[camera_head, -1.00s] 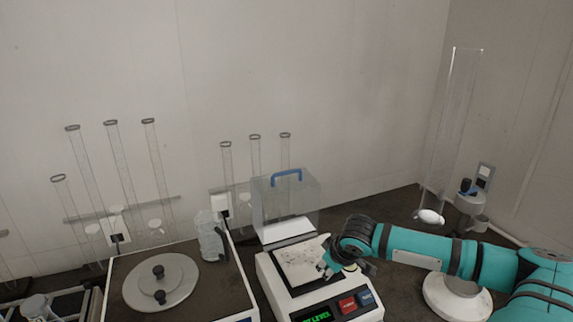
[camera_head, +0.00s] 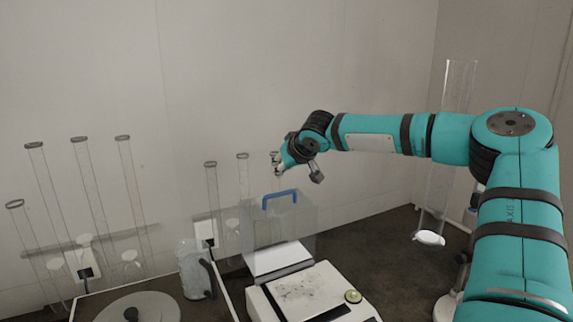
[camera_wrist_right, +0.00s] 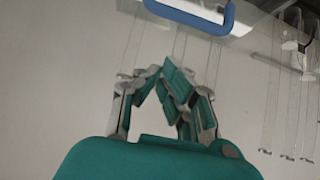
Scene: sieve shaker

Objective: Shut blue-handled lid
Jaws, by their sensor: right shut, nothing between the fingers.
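The clear lid (camera_head: 290,222) with the blue handle (camera_head: 281,196) stands raised at the back of the white instrument (camera_head: 262,302), whose speckled top plate (camera_head: 305,290) is uncovered. The handle also shows at the top of the right wrist view (camera_wrist_right: 195,14). My right gripper (camera_head: 276,163) is shut and empty, raised just above the handle in the head view and apart from it. Its fingertips (camera_wrist_right: 165,75) point toward the handle in the wrist view. My left gripper is not in view.
A small round greenish weight-like piece (camera_head: 353,297) sits at the plate's right corner. A clear jug (camera_head: 193,270) stands left of the instrument. Tall glass tubes (camera_head: 92,195) stand along the back wall, and one tall cylinder (camera_head: 460,90) stands at right behind my arm.

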